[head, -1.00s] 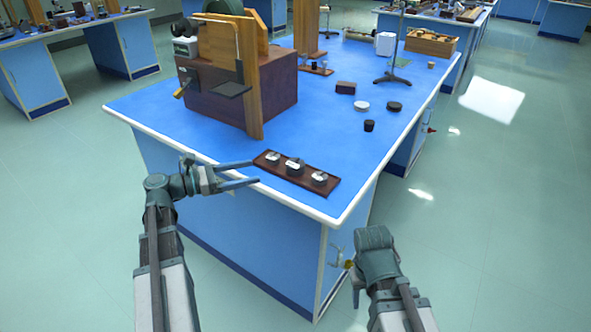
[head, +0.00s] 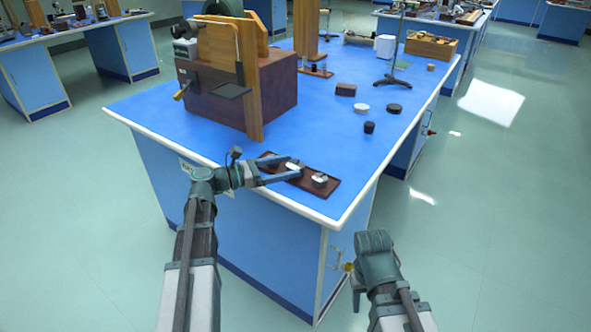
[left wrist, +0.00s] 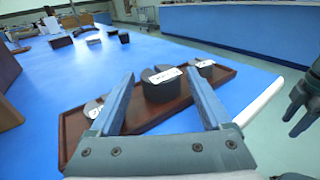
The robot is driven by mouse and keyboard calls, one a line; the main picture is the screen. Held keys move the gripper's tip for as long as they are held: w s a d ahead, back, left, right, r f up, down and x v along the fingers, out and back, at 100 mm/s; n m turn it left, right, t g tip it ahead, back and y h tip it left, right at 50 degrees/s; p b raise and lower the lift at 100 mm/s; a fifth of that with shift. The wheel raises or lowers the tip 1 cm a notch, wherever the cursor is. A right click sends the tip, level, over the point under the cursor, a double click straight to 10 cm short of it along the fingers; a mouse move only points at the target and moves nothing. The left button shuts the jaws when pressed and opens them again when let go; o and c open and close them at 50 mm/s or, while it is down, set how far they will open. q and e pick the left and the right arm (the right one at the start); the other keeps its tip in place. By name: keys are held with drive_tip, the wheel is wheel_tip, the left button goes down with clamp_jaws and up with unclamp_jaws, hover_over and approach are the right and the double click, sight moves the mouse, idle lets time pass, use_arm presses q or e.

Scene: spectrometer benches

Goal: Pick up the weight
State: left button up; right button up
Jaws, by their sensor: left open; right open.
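A dark wooden tray (head: 307,187) with 3 dark weights with white labels lies near the bench's front edge. The middle weight (left wrist: 160,86) shows in the left wrist view between the fingers of my left gripper (left wrist: 160,74), a little beyond the tips. The left weight (left wrist: 94,108) is partly hidden by the left finger. The right weight (left wrist: 202,68) is beyond the right finger; in the head view it (head: 320,180) is clear. My left gripper (head: 297,166) is open and empty over the tray. My right gripper (head: 356,288) hangs beside the bench, away from the weights.
A wooden apparatus (head: 240,85) stands on the blue bench (head: 175,125) behind the tray. A dark box (head: 346,89), a white disc (head: 362,108), a dark disc (head: 394,108) and a dark cup (head: 369,127) stand farther back. Bench surface between them and the tray is clear.

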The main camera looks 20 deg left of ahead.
use_arm(q)
drive_tip(key=shift+w+d, duration=0.2)
drive_tip(key=shift+d, duration=0.1)
clamp_jaws()
